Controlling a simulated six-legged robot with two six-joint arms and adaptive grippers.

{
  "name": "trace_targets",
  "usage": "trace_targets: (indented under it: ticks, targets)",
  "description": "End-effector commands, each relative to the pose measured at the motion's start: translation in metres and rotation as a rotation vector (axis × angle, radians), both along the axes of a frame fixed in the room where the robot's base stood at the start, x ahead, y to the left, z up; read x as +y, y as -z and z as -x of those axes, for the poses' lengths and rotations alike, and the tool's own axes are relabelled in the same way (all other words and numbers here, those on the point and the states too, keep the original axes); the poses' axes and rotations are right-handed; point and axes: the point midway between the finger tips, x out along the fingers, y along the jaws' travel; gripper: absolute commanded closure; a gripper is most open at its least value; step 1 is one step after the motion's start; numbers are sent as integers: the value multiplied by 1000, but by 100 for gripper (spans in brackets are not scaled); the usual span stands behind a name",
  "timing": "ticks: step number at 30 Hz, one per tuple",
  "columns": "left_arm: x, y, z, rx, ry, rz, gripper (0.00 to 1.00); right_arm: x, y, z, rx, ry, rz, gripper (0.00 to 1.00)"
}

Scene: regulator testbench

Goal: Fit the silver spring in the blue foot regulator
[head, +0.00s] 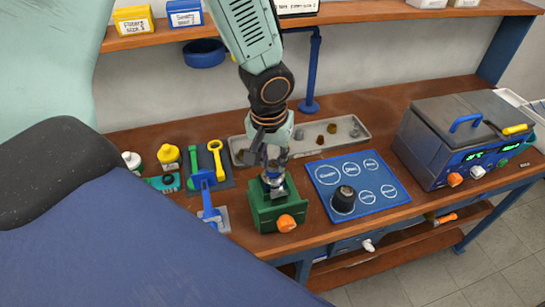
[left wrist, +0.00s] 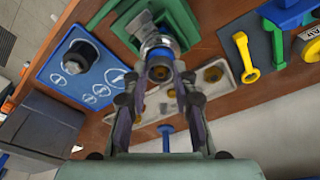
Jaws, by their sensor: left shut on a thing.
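A green clamp block (head: 263,212) with an orange knob stands near the table's front edge. A silver metal body (head: 274,179) sits upright in it; in the left wrist view this body (left wrist: 158,42) shows a blue part near its top, consistent with the blue foot regulator. My left gripper (head: 268,155) points down right above it. I cannot make out spring coils. My right gripper is out of view.
A blue mat (head: 378,198) with white circles and a black cap (head: 343,200) lies to the right. A grey tray (head: 355,146) with small parts lies behind. Tools (head: 216,158) lie to the left. A grey machine (head: 450,140) stands at the far right.

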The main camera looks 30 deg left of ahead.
Motion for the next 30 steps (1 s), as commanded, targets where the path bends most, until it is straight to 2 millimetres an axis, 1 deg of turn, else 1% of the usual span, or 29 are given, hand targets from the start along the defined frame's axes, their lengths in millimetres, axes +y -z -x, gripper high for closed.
trace_targets:
  ticks: [8,9,15,18,24,30]
  targets:
    - [0,0,0,-1,0,0,95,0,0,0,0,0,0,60]
    - [0,0,0,-1,0,0,71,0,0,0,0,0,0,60]
    - [0,0,0,-1,0,0,54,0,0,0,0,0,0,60]
    - [0,0,0,-1,0,0,47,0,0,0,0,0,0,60]
    - [0,0,0,-1,0,0,47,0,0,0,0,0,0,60]
    - [0,0,0,0,0,0,30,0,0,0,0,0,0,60]
